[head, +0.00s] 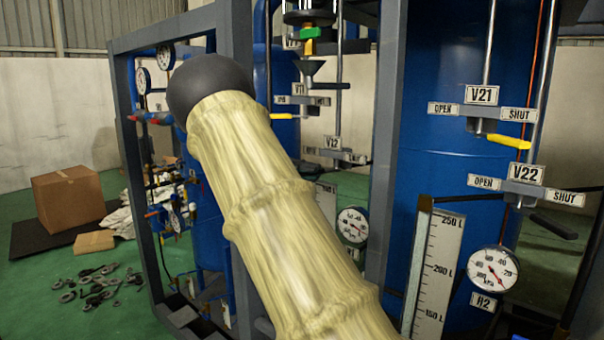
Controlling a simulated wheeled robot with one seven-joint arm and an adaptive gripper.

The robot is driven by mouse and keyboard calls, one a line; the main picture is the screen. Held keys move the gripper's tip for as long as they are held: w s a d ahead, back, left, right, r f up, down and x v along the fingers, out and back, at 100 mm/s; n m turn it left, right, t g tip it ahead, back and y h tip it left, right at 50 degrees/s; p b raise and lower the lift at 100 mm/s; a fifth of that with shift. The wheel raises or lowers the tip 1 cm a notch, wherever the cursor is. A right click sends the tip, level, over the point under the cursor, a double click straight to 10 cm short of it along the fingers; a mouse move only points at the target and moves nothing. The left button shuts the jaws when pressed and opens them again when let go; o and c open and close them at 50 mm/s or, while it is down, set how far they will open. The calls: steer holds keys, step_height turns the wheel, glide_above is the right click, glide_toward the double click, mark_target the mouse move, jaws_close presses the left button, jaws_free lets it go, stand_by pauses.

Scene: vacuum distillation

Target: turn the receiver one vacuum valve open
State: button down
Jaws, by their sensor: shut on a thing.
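The valve marked V11 (299,89) is behind my arm, at upper middle, with a yellow lever (284,116) pointing left. The valve marked V12 (333,141) is just below it, its left side hidden by my arm. Which of the two is the vacuum valve cannot be told from the labels. My arm, in a pale yellow ribbed cover with a dark round end, fills the middle of the view. My gripper does not show, so its contact with any lever is hidden.
On the right, V21 (481,96) has a yellow lever and V22 (526,174) a black one, both pointing right. Grey frame posts (391,130) divide the tanks. A cardboard box (69,200) lies left.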

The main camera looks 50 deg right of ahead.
stand_by(0.3)
steer(key=c, duration=1.5)
jaws_free()
steer(key=shift+d, duration=0.1)
steer(key=v, duration=1.2)
